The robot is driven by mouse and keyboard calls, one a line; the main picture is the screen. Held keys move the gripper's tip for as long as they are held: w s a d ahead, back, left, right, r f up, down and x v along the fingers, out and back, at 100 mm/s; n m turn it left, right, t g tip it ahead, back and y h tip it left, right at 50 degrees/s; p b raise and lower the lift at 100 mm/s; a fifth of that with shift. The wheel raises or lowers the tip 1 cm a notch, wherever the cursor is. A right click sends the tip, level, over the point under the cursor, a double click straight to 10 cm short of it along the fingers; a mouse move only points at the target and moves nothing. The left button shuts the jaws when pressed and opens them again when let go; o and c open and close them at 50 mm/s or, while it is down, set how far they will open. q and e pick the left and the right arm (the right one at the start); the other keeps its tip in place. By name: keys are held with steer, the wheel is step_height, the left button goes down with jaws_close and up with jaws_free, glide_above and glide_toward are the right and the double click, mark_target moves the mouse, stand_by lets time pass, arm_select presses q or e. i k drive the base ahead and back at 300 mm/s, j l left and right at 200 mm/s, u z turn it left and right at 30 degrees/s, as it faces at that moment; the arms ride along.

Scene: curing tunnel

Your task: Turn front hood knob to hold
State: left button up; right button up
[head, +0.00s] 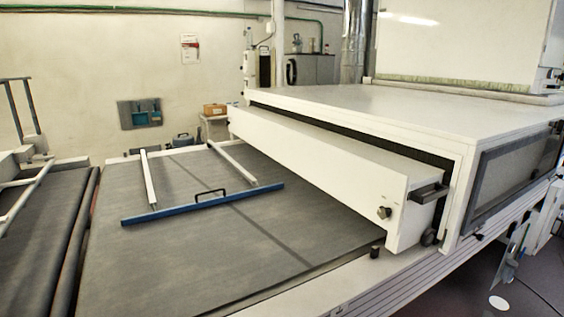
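The front hood (320,165) is a long white panel box across the mouth of the white tunnel housing (400,103). A small dark metallic knob (384,212) sits on the near right end of the hood's front face. Small marks show above the knob, too small to read. A dark handle (429,192) sticks out from the hood's right end. Neither of my grippers is in view, and nothing touches the knob.
A dark conveyor belt (220,255) runs under the hood. A blue bar frame (205,205) with a black handle lies on it. A short dark post (375,252) stands on the white side rail below the knob. A second belt (35,230) is at left.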

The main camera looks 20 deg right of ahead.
mark_target(383, 213)
steer(key=z, duration=2.05)
steer(key=i+l, duration=0.9)
steer(key=l, duration=0.2)
steer(key=u, duration=0.4)
steer(key=i+l+u, duration=0.1)
steer(key=u, duration=0.25)
steer(key=l+u, duration=0.2)
steer(key=u, duration=0.2)
